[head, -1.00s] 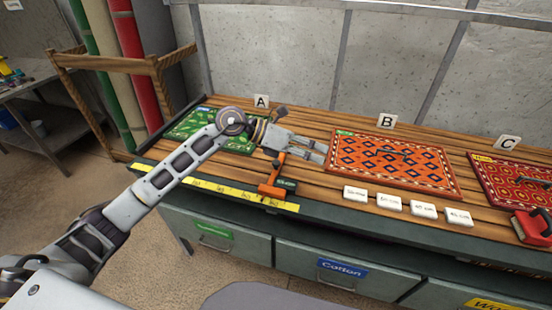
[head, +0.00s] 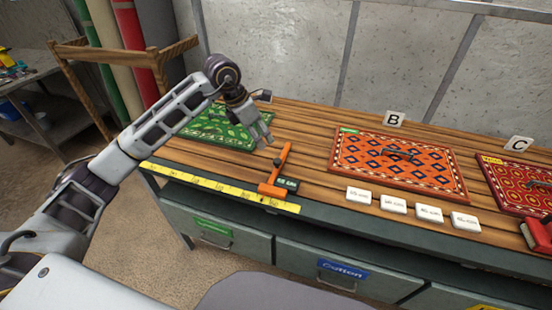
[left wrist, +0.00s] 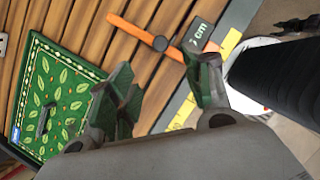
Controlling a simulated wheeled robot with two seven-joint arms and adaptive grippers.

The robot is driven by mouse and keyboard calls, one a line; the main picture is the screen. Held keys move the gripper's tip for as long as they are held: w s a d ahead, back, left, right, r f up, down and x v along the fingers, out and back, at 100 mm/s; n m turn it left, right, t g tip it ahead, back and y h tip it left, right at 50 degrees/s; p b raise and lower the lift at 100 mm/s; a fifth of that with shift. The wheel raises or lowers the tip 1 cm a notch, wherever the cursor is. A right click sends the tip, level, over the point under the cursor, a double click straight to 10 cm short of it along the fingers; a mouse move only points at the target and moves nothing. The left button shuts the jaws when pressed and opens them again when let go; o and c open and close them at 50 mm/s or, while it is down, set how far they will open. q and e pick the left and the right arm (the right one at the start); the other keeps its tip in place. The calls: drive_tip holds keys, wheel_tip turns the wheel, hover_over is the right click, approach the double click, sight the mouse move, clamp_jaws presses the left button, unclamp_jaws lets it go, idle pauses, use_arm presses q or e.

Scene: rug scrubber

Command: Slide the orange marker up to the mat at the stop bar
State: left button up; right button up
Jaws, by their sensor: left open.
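The orange marker (head: 275,175) lies across the yellow ruler strip (head: 205,185) near its right end, with a dark tag (head: 288,184) reading "cm" at its side. It also shows at the top of the left wrist view (left wrist: 145,36). The green leaf-pattern mat (head: 222,128) lies flat to the left of the marker, with a gap between them, partly behind my arm. My left gripper (head: 266,139) is open and empty, pointing down just beyond the marker's far end. In the left wrist view its fingers (left wrist: 165,88) are apart. I cannot pick out the stop bar.
An orange mat (head: 395,165) lies under sign B (head: 394,118), and a red mat (head: 515,180) under sign C. Several white labelled tiles (head: 393,204) line the front. A red tool (head: 540,237) is at the right edge. Bare planks separate the green and orange mats.

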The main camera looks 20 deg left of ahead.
sight(276, 161)
use_arm(q)
drive_tip(key=shift+f, duration=0.1)
drive_tip(key=p+x, duration=0.1)
drive_tip(key=x, duration=1.2)
drive_tip(key=shift+w+d+f, duration=0.1)
drive_tip(key=shift+d+f, duration=0.05)
drive_tip(key=shift+d, duration=0.05)
drive_tip(key=shift+f, duration=0.1)
drive_tip(key=shift+c, duration=1)
drive_tip(key=c, duration=0.5)
drive_tip(key=shift+c, duration=0.9)
use_arm(e)
drive_tip(key=shift+w+a+r, duration=0.2)
drive_tip(key=shift+r, duration=0.35)
